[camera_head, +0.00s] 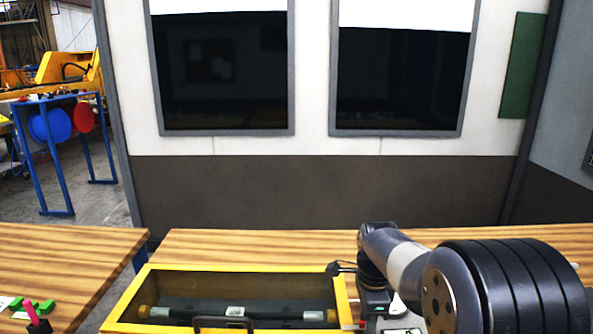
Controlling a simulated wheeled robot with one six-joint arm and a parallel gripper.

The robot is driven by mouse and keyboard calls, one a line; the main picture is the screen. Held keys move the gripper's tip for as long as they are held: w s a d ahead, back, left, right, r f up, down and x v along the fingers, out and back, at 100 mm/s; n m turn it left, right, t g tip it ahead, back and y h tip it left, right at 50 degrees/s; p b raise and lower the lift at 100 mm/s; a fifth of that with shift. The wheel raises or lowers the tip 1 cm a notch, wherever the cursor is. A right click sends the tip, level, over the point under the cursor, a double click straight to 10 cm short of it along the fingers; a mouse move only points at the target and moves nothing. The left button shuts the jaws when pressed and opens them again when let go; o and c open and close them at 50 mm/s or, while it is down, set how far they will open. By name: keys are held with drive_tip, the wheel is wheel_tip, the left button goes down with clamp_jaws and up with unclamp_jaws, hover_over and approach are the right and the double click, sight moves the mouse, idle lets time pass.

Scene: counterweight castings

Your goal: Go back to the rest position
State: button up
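My arm comes in at the lower right, with a large black ribbed section close to the camera and a grey link reaching left to a dark joint. Below that joint is a grey, white and black part at the picture's bottom edge. The arm's far end is just right of a yellow-framed case (132,297) on the wooden table (240,242).
The case holds a dark bar (275,315) with yellowish ends. On the left table (70,265) are green pieces (45,306) and a pink-topped object (31,313). A wall with two dark windows (225,75) stands behind. A blue stand (60,150) is at far left.

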wheel_tip(320, 180, up, 10)
drive_tip(key=r, duration=0.1)
wheel_tip(320, 180, down, 11)
drive_tip(key=shift+f+n, duration=0.15)
drive_tip(key=shift+n, duration=0.15)
drive_tip(key=n+b, duration=0.1)
drive_tip(key=n, duration=0.3)
drive_tip(key=shift+n, duration=0.3)
drive_tip(key=n+b, duration=0.2)
drive_tip(key=n, duration=0.2)
drive_tip(key=shift+n, duration=0.4)
